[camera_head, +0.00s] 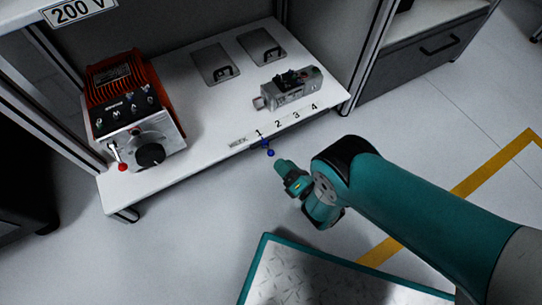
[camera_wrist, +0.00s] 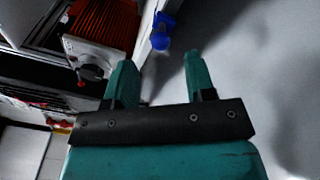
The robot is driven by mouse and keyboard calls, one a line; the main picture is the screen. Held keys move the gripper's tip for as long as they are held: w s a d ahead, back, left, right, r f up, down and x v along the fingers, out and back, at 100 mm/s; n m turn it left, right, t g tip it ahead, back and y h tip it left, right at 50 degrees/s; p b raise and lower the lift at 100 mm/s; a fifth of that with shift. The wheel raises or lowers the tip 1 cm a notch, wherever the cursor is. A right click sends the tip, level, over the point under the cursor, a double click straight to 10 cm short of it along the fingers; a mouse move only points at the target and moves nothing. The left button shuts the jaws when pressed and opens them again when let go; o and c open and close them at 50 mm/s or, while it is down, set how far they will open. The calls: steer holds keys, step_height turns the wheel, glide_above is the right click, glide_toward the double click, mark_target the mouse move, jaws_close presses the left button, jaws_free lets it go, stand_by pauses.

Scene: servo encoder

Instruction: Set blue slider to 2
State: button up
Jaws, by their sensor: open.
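The blue slider (camera_head: 269,150) is a small knob on the front edge of the white bench, below the printed scale (camera_head: 287,122) marked 1 to 4. It sits just right of the 1 and left of the 2. My gripper (camera_head: 283,177) is just below and to the right of the slider in the head view, apart from it. Nothing is between the fingers.
A red and grey power unit (camera_head: 133,105) with a black dial and a red-tipped lever stands on the bench (camera_head: 205,120) at left. A grey servo motor (camera_head: 288,89) lies behind the scale. A teal-edged plate (camera_head: 320,278) is on the floor below my arm.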

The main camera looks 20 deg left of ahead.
mark_target(271, 152)
steer(key=b+x, duration=0.5)
steer(key=shift+w+a+f+b, duration=0.15)
steer(key=shift+a+f+b, duration=0.15)
steer(key=shift+w+a+r+b, duration=0.25)
steer(key=shift+a+r+b, duration=0.05)
steer(key=shift+b, duration=0.1)
